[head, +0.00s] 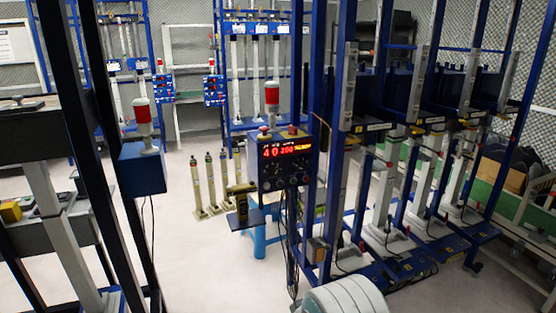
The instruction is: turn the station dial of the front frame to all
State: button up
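The front frame (318,120) is a blue upright frame right of centre. A dark control box (263,180) hangs at its left side, with a lit red number display (287,148) on its upper face. Small knobs show below the display. They are too small to tell which is the station dial or where it points. A red and white lamp (272,94) stands on top of the box.
A row of blue frames with white columns (385,200) stands at right. A blue stool (259,240) is behind the box, and dark cables (291,235) hang below it. Dark posts (85,130) and a blue box (142,170) stand at left. Pale floor (200,265) is open between.

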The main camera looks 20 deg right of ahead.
aim_at(273, 171)
jog(key=i, duration=1.15)
jog(key=l+z, duration=0.05)
jog(key=l, duration=0.05)
